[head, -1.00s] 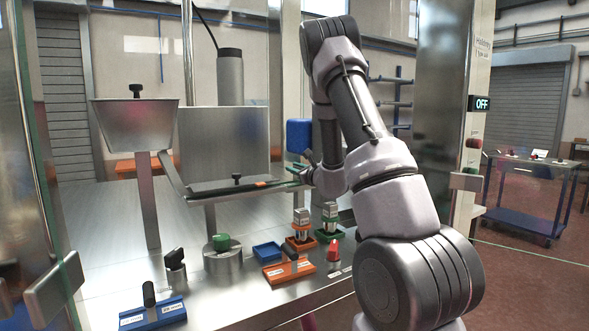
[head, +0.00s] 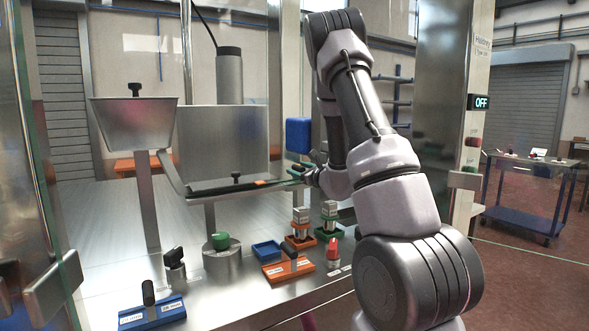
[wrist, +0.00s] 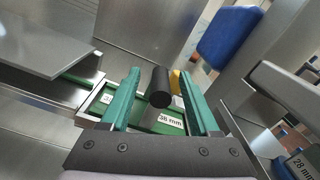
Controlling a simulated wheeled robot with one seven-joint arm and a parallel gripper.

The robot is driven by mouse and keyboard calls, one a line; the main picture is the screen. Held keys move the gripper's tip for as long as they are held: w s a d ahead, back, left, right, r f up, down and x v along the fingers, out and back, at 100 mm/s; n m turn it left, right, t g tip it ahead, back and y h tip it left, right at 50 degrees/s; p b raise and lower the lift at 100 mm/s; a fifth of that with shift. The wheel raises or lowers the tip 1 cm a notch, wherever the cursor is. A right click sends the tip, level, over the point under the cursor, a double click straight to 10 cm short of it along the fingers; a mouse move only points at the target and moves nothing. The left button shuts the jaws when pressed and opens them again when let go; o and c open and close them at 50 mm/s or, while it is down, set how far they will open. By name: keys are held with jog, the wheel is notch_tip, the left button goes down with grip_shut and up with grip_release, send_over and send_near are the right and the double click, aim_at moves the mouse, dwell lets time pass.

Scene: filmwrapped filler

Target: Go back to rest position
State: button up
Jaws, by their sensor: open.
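My gripper (wrist: 158,74) has two green fingers, apart, in the wrist view. A black knob (wrist: 161,88) shows between them, standing on a green plate labelled 36 mm (wrist: 170,122). I cannot tell whether the fingers touch the knob; I see a gap on both sides. In the head view my gripper (head: 308,171) is by the right end of the steel rail, below the blue box, and partly hidden by my own wrist. My arm reaches in from the right, bent at a high elbow.
A steel hopper (head: 134,122) stands at left. On the front deck are a blue plate (head: 152,312), an orange plate (head: 288,270), a green button (head: 221,241) and a red knob (head: 333,250). A blue box (head: 298,135) hangs near my gripper. Door panels flank the opening.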

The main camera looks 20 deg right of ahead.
jog(key=s+d, duration=0.1)
jog(key=s, duration=0.6)
jog(key=s+a+r+n+g+y, duration=0.5)
jog(key=s+a+n, duration=0.25)
jog(key=a, duration=0.25)
jog(key=s+a+r+n+g+y, duration=0.55)
jog(key=s+a+n, duration=0.2)
jog(key=a, duration=0.25)
jog(key=s+n+g+h, duration=0.3)
jog(key=s+n+h, duration=0.25)
jog(key=s, duration=0.55)
jog(key=s+d+r+n+t+h, duration=0.2)
jog(key=s+d+n+t+h, duration=0.1)
jog(key=s+d+n+h, duration=0.2)
jog(key=d+h, duration=0.1)
jog(key=d, duration=0.1)
jog(key=shift+d+r, duration=0.3)
jog(key=shift+r, duration=0.05)
